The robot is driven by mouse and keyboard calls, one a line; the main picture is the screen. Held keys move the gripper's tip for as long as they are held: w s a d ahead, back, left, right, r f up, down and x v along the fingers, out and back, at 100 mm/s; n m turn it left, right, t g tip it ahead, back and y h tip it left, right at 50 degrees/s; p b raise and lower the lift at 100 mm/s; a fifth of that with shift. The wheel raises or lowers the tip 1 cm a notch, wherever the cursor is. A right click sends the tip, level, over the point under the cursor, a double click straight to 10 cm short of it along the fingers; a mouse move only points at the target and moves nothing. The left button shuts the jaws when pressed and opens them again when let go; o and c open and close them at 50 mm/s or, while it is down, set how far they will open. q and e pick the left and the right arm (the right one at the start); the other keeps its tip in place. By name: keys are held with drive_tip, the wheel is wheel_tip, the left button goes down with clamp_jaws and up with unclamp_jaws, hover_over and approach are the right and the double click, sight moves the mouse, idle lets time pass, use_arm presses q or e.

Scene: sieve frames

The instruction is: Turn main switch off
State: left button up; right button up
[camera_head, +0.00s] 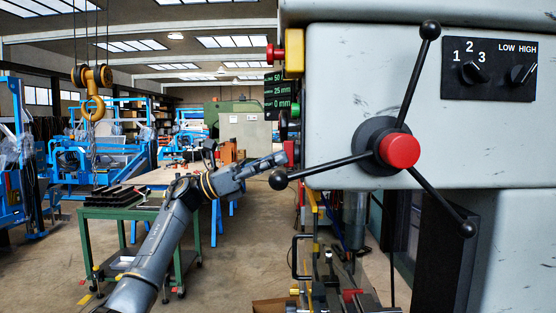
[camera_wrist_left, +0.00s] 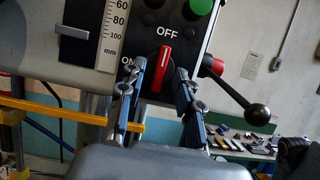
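In the left wrist view the main switch (camera_wrist_left: 160,68) is a black rotary knob with a red handle bar, on a dark panel. Its bar stands nearly upright, pointing toward the "OFF" label above; "ON" is to its left. My left gripper (camera_wrist_left: 160,80) is open, one blue finger at each side of the knob; I see no clear contact. In the head view my left gripper (camera_head: 276,161) reaches to the side of the grey drill press (camera_head: 340,90); the switch is hidden there. My right gripper is not in view.
A green button (camera_wrist_left: 200,6) sits above the switch. In the head view, the three-spoke feed handle with its red hub (camera_head: 400,151) has one knob ball (camera_head: 278,180) close to my left gripper. A green table (camera_head: 110,213) stands behind my left arm.

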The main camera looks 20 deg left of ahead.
use_arm(q)
drive_tip(key=v, duration=1.1)
drive_tip(key=shift+a, duration=0.15)
drive_tip(key=shift+f, duration=0.1)
